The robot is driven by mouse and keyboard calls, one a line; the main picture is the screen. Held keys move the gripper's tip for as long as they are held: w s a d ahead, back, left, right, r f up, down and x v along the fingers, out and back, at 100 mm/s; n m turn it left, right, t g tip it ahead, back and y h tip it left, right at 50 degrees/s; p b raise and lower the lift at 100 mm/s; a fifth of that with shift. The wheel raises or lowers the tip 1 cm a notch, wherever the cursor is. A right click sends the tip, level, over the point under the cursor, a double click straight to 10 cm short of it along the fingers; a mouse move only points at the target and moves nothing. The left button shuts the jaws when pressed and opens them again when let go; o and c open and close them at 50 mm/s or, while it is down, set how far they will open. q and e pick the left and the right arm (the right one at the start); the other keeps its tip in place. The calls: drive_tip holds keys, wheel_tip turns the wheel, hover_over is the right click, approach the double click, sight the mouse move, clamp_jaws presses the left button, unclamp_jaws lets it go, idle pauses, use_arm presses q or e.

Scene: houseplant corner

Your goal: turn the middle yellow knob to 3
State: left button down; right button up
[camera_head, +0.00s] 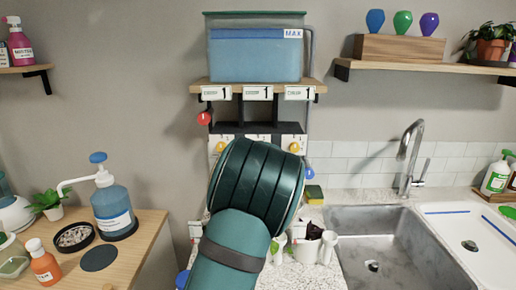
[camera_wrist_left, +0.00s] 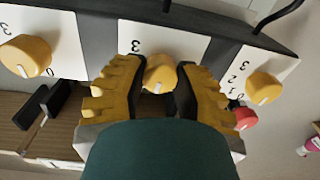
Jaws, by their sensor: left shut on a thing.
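The middle yellow knob (camera_wrist_left: 160,74) sits on a white numbered plate (camera_wrist_left: 190,43) in the left wrist view. A 3 shows beside it; its other numbers are mostly hidden. A pale mark shows on the knob's lower face, partly between the fingers. My left gripper (camera_wrist_left: 158,80) has its yellow-padded fingers on both sides of this knob and is shut on it. In the head view my teal left arm hides the gripper and the middle knob. The outer yellow knobs show there, one left (camera_head: 220,147) and one right (camera_head: 294,147). My right gripper is in neither view.
A blue-filled tank (camera_head: 255,60) stands on the shelf above the knobs. A red ball-shaped part (camera_head: 204,118) hangs at the left. A sink (camera_head: 375,240) lies right, and a wooden counter with a pump bottle (camera_head: 113,207) lies left.

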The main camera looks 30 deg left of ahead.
use_arm(q)
drive_tip(key=m+p, duration=0.1)
drive_tip(key=m, duration=1)
drive_tip(key=m+t+p, duration=0.1)
drive_tip(key=m, duration=1.1)
drive_tip(key=shift+h, duration=0.3)
drive_tip(key=c, duration=0.6)
unclamp_jaws()
